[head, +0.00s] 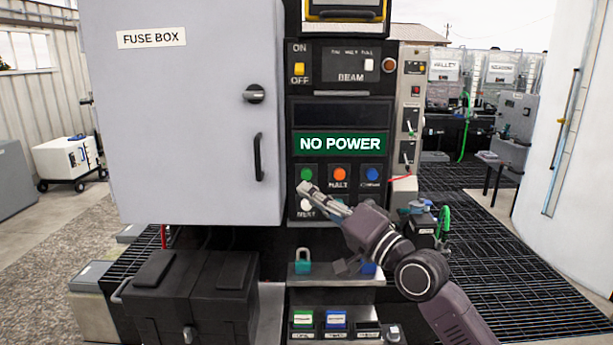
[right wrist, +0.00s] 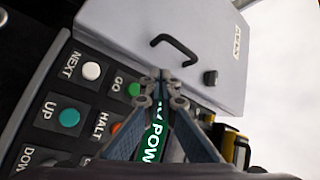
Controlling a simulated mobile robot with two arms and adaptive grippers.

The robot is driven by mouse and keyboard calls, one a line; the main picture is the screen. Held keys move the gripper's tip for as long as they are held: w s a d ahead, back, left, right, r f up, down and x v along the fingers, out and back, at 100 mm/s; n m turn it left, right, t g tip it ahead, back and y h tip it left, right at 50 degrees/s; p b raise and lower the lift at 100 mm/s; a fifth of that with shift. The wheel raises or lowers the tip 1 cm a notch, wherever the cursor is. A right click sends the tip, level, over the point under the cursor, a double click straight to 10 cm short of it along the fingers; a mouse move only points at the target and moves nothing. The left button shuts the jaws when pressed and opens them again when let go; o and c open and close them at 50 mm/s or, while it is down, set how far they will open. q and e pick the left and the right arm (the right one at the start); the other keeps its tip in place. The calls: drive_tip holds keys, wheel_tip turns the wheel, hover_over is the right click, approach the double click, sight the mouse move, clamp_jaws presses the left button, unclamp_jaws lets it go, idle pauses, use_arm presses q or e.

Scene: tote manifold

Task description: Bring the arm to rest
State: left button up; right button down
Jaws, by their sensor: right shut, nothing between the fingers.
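My right arm comes in from the lower right in the head view. Its gripper (head: 306,189) is in front of the lower part of the control panel (head: 340,112), by the white NEXT button (head: 306,205) and below the green button (head: 307,171). In the right wrist view the fingers of the gripper (right wrist: 162,76) meet at their tips, shut and empty. They overlap the green NO POWER display (right wrist: 151,135) there. I cannot tell whether the tips touch the panel. My left gripper is not in view.
The grey fuse box (head: 190,120) with its black handle (head: 258,157) stands left of the panel. A shelf with a padlock (head: 303,260) and a black case (head: 190,295) are below. Dark floor grating (head: 520,270) lies open at the right, beside a white wall (head: 575,150).

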drive_tip(key=s+d+f+n+g+h, duration=0.15)
drive_tip(key=s+f, duration=0.35)
drive_tip(key=f, duration=0.5)
drive_tip(key=s+f+n+g+h, duration=0.1)
drive_tip(key=s+f+g+h, duration=0.3)
drive_tip(key=f, duration=0.6)
drive_tip(key=s+d+f+n+t+h, duration=0.1)
drive_tip(key=s+f, duration=0.5)
drive_tip(key=f, duration=0.4)
drive_tip(key=s+d+f+g+h, duration=0.25)
drive_tip(key=s+d+f, duration=0.35)
drive_tip(key=s, duration=0.3)
drive_tip(key=s+d+f+n+g+h, duration=0.1)
drive_tip(key=s+d+f+g+h, duration=0.15)
drive_tip(key=s+d+f, duration=0.5)
drive_tip(key=s+d+f+g+h, duration=0.2)
drive_tip(key=s+d+f+h, duration=0.15)
drive_tip(key=s, duration=0.65)
wheel_tip(320, 180, down, 28)
drive_tip(key=s+g+b, duration=0.1)
drive_tip(key=s+b, duration=0.1)
drive_tip(key=b, duration=0.1)
drive_tip(key=s+d+f+g+b, duration=0.1)
drive_tip(key=s+d+f+b, duration=0.1)
drive_tip(key=s+f, duration=1.5)
drive_tip(key=shift+s+d+f+n+y, duration=0.2)
drive_tip(key=shift+d+f+n+y, duration=0.15)
drive_tip(key=shift+d+f, duration=0.3)
